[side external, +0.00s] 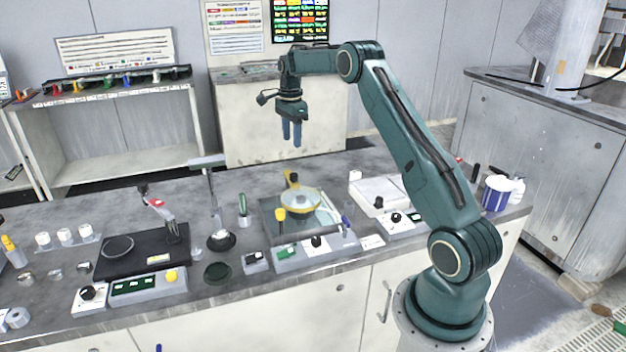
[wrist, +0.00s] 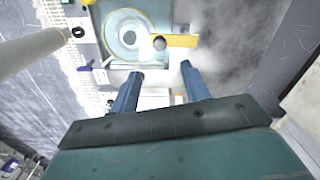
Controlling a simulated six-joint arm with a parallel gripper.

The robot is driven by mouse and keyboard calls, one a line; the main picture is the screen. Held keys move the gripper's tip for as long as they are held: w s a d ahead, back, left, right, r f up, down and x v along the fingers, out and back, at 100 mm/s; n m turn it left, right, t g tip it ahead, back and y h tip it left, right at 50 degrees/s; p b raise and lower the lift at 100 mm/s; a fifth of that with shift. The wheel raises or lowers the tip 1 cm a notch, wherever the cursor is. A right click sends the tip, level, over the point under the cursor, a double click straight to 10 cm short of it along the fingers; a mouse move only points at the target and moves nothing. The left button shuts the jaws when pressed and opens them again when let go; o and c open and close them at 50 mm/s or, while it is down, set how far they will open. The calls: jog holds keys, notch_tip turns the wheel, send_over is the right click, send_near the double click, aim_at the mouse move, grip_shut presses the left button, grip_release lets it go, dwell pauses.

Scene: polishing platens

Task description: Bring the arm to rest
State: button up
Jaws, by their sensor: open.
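My gripper (side external: 292,134) hangs with its blue fingers pointing down, well above the bench. It is above and behind the polishing platen (side external: 301,202) in the side external view. In the wrist view my gripper (wrist: 163,72) shows two blue fingers spread apart with nothing between them. The platen (wrist: 122,38) lies beyond the fingertips there, round and pale in a square housing. A yellow arm (wrist: 180,41) with a round grey end reaches over its edge. My arm is raised, bent at the elbow.
A second platen (side external: 117,247) on a black base stands at the left of the bench (side external: 330,168). A thin grey post (side external: 212,190) rises between the two units. A white-and-blue tub (side external: 497,193) stands at the right end. Air around my gripper is clear.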

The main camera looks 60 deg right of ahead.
jog(key=shift+r, duration=0.6)
jog(key=s+a+r+n+t, duration=0.1)
jog(key=s+a+r+n, duration=0.45)
jog(key=a+r, duration=0.4)
jog(key=s+a+r+n+t, duration=0.1)
jog(key=s+a+r+n, duration=0.4)
jog(key=a, duration=0.7)
jog(key=s+a+f+n+t, duration=0.1)
jog(key=s+a+f+n, duration=0.1)
jog(key=s+a+n, duration=0.5)
jog(key=s+a+f+n+t, duration=0.1)
jog(key=s+a+n, duration=0.5)
jog(key=s, duration=0.7)
jog(key=shift+s+a+f+n+t, duration=0.25)
jog(key=shift+a+f+n+t, duration=0.1)
jog(key=shift+t, duration=0.45)
